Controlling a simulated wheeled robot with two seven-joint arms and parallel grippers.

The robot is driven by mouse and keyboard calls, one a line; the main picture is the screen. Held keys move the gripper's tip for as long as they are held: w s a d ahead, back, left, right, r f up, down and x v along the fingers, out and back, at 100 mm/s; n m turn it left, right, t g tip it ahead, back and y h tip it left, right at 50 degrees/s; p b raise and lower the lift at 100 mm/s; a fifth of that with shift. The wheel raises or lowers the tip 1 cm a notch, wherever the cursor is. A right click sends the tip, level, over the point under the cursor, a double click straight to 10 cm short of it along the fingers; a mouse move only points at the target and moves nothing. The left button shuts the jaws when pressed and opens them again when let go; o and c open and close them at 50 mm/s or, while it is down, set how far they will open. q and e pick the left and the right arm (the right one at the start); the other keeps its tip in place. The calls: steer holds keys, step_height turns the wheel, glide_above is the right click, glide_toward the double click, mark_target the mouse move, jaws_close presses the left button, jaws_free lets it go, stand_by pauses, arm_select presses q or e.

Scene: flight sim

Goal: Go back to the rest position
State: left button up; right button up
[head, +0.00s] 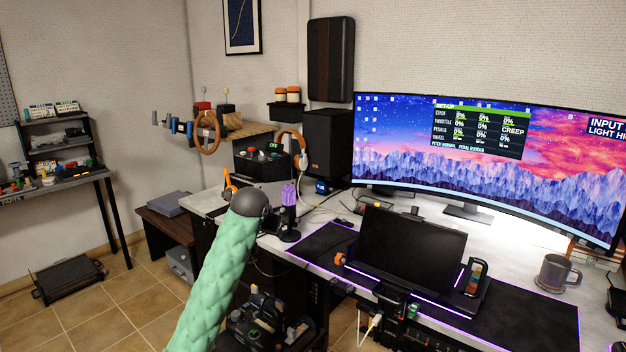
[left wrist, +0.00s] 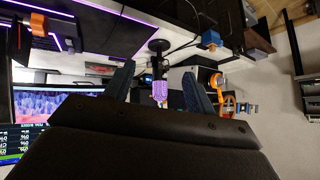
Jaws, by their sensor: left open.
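My left arm (head: 217,272), in a green braided sleeve, reaches up from the bottom of the head view and ends in a dark rounded wrist part. Its fingers are hidden from the head camera. In the left wrist view my left gripper (left wrist: 159,70) shows two dark fingers spread apart with nothing held between them. A purple microphone (head: 289,195) stands upright on the desk just right of the wrist in the head view. It also shows in the gap between the fingers in the wrist view (left wrist: 160,90), apparently beyond them. My right gripper is out of view.
The desk (head: 510,233) holds a wide curved monitor (head: 560,165), a dark tilted screen (head: 412,245), a grey mug (head: 553,273) and orange headphones (head: 296,143). A steering wheel (head: 207,133) is behind left.

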arm_select(q)
steer(key=s+f+g+p, duration=0.2)
steer(key=s+f, duration=0.7)
steer(key=s, duration=1.1)
steer(key=s+f+n+g+p, duration=0.1)
steer(key=s+f, duration=0.9)
steer(key=s, duration=1)
steer(key=s+f+g+p, duration=0.3)
steer(key=s+f, duration=0.7)
steer(key=s, duration=1)
steer(key=shift+a+f+n+g+h+p, duration=0.2)
steer(key=shift+a+n+g+h+p, duration=0.15)
steer(key=shift+p, duration=0.2)
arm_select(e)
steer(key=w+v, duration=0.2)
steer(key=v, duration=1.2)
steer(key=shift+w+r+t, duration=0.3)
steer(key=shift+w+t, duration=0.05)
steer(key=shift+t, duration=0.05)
arm_select(q)
steer(key=shift+s, duration=0.15)
